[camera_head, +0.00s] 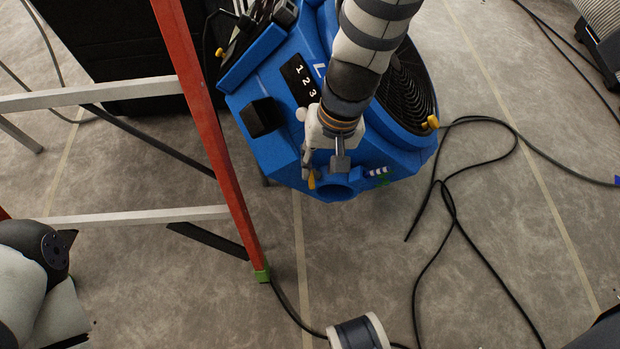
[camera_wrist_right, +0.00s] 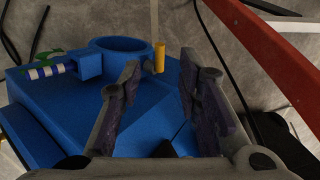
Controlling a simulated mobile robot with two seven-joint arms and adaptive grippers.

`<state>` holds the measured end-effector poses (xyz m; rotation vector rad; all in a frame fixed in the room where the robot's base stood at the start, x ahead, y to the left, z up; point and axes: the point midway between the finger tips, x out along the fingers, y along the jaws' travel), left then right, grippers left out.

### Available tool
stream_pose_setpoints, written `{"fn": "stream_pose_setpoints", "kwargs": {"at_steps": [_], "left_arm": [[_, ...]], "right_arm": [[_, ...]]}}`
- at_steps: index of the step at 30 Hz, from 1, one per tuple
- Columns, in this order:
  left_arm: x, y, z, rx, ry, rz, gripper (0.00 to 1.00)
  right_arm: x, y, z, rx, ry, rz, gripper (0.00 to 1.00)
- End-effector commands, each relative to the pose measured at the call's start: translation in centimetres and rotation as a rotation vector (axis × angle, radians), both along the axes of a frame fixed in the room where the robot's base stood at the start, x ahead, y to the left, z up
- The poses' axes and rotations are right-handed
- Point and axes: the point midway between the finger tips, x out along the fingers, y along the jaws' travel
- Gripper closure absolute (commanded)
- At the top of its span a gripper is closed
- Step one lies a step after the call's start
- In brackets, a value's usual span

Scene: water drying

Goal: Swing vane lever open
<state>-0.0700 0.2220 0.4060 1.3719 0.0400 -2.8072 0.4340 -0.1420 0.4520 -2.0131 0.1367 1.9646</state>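The blue drying machine (camera_head: 280,150) stands on the floor, with a round ring-shaped port (camera_head: 337,191) at its near edge. A small yellow lever (camera_head: 311,180) sticks out beside this port; I take it for the vane lever. My right gripper (camera_head: 325,172) is over this edge. In the right wrist view its two fingers (camera_wrist_right: 160,68) are apart, and the yellow lever (camera_wrist_right: 159,57) shows upright in line with the gap, near the fingertips. I cannot tell whether a finger touches it.
A red-and-grey ladder (camera_head: 215,150) stands just left of the machine. Black cables (camera_head: 450,200) lie across the floor at right. A white-rimmed dark spool-like object (camera_head: 360,333) is at the bottom. Other yellow knobs (camera_head: 432,121) are on the machine.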

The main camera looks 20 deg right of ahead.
Motion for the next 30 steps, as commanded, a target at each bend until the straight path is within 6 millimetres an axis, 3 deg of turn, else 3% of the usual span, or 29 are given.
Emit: {"fn": "stream_pose_setpoints", "kwargs": {"at_steps": [1,3,9,20,24,30], "left_arm": [[-0.3,0.0,-0.8,-0.001,0.012,-0.001,0.5],[-0.5,-0.1,-1.4,-0.002,0.02,-0.001,0.5],[-0.8,-0.2,-2.4,-0.003,0.035,-0.003,0.5],[-0.9,-0.2,-2.4,-0.004,0.038,-0.003,0.5],[-0.9,-0.2,-2.4,-0.003,0.038,-0.003,0.5],[-0.8,-0.2,-2.4,-0.003,0.036,-0.003,0.5]], "right_arm": [[-0.1,0.2,-2.1,0.0,0.007,0.0,0.69],[0.0,0.4,-3.8,-0.001,0.007,0.0,0.69],[0.2,1.0,-7.1,-0.001,0.003,0.001,0.69],[0.3,1.1,-7.7,-0.001,0.0,0.003,0.69],[0.3,1.1,-7.7,-0.002,0.0,0.003,1.0],[0.3,1.1,-7.6,-0.003,-0.001,0.001,1.0]]}}
